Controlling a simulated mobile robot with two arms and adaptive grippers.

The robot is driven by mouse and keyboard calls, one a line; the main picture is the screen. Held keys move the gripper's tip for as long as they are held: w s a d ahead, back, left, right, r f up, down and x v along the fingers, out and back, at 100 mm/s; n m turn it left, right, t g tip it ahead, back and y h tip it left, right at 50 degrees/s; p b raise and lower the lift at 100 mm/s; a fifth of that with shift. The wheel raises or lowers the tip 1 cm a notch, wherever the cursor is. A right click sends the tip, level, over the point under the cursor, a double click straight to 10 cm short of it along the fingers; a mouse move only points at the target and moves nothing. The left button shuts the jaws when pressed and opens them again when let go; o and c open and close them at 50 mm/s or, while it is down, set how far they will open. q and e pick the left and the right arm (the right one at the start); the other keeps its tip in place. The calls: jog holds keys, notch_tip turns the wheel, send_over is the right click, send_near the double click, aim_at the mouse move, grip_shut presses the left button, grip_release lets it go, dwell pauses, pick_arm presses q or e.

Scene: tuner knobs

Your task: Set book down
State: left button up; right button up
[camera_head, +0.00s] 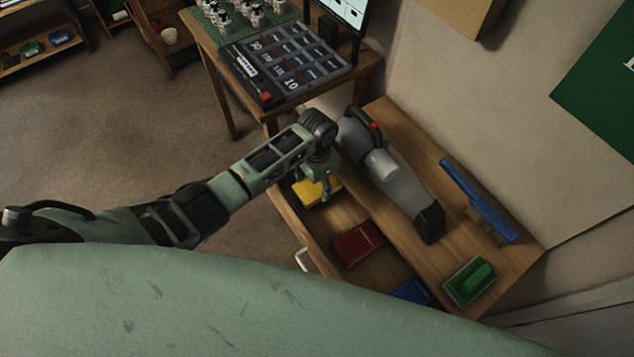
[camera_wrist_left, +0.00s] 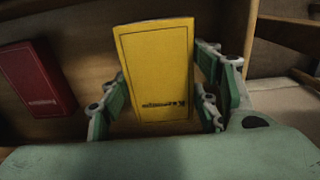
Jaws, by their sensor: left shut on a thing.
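A yellow book (camera_wrist_left: 155,65) is between the fingers of my left gripper (camera_wrist_left: 158,108), which is shut on it. In the head view the yellow book (camera_head: 308,190) shows under my left gripper (camera_head: 326,186), at the far end of an open drawer (camera_head: 330,215). A red book (camera_head: 357,244) lies flat in the drawer, and it also shows at the left of the left wrist view (camera_wrist_left: 36,80). A blue book (camera_head: 413,291) lies nearer, partly hidden by my body. I cannot tell whether the yellow book touches the drawer floor. My right gripper is not in view.
A handheld vacuum (camera_head: 395,175), a blue brush (camera_head: 478,200) and a green block-like brush (camera_head: 469,281) lie on the wooden top (camera_head: 440,245) beside the drawer. A desk with a panel of labelled compartments (camera_head: 290,65) stands behind. The drawer has a pale handle (camera_head: 303,259).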

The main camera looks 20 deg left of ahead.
aim_at(317, 185)
pick_arm(q)
jog(key=shift+r, duration=0.1)
jog(key=shift+f, duration=0.65)
jog(key=o, duration=1.3)
notch_tip(317, 185, up, 13)
jog(key=shift+r+p, duration=0.15)
jog(key=shift+p, duration=0.75)
jog(key=shift+d, duration=0.1)
